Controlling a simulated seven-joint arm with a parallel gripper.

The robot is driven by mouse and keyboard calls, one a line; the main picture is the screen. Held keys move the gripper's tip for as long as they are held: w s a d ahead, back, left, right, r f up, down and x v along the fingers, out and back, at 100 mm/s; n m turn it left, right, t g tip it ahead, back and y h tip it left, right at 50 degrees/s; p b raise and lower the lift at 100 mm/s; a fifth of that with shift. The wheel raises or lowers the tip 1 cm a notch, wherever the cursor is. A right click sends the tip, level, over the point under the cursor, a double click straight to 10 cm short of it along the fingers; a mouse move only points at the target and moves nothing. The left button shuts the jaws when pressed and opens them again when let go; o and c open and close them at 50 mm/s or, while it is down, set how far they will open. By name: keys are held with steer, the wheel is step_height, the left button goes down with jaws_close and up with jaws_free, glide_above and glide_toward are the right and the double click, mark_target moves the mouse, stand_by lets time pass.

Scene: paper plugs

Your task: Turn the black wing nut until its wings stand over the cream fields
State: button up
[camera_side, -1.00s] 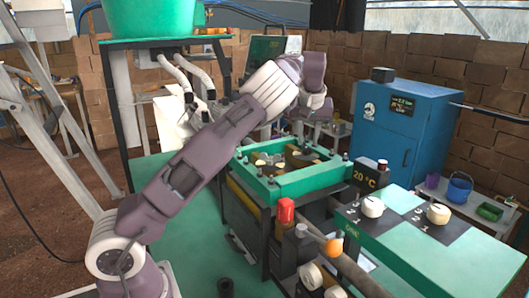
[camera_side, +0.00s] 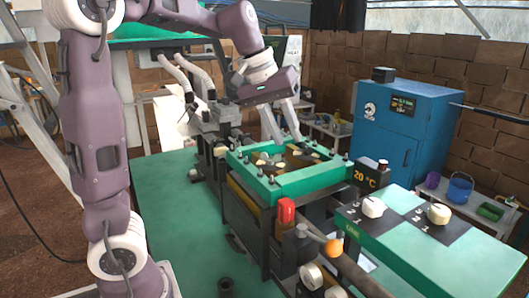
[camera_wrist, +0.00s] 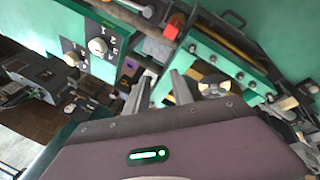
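The green frame (camera_side: 262,186) stands at the middle of the side view, with round parts in cream and dark sectors inside. In the wrist view one cream-and-dark disc (camera_wrist: 213,86) shows beside my right finger, inside the green frame (camera_wrist: 232,62). A dark bar crosses this disc; it looks like the black wing nut, but the wings' exact angle is too small to tell. My gripper (camera_side: 284,138) is above the back part of the frame, tilted, with its fingers apart and nothing between them. The spread fingers also show in the wrist view (camera_wrist: 160,84).
A red knob (camera_side: 286,211) stands at the frame's near corner. A blue cabinet (camera_side: 392,125) stands behind. Posts stand along the frame's rim.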

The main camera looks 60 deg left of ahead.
steer(key=s+d+m, duration=0.3)
steer(key=s+d, duration=0.3)
steer(key=s, duration=0.2)
steer(key=shift+s+d+f, duration=0.2)
steer(key=shift+s+d, duration=0.1)
steer(key=shift+s, duration=0.1)
